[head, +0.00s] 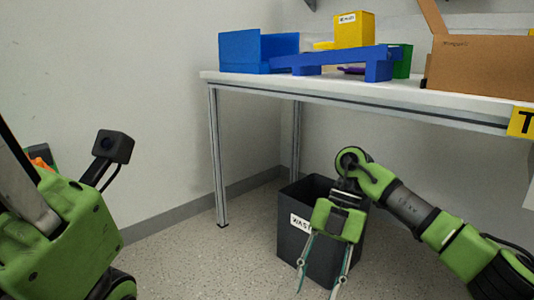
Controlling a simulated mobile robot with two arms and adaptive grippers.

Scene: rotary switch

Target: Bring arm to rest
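My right arm comes in from the right, and its green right gripper (317,290) points down in front of the dark waste bin (303,193). Its two thin fingers are spread apart with nothing between them. The gripper covers part of the bin. On the left edge, green and black parts of my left arm are close to the camera. The fingers of my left gripper are not visible.
A white table (250,79) spans the back. On it are a blue bin (240,50), a blue rack (335,58), a yellow box (354,30), a green bin (403,60) and an open cardboard box (483,65). The speckled floor (215,260) left of the waste bin is clear.

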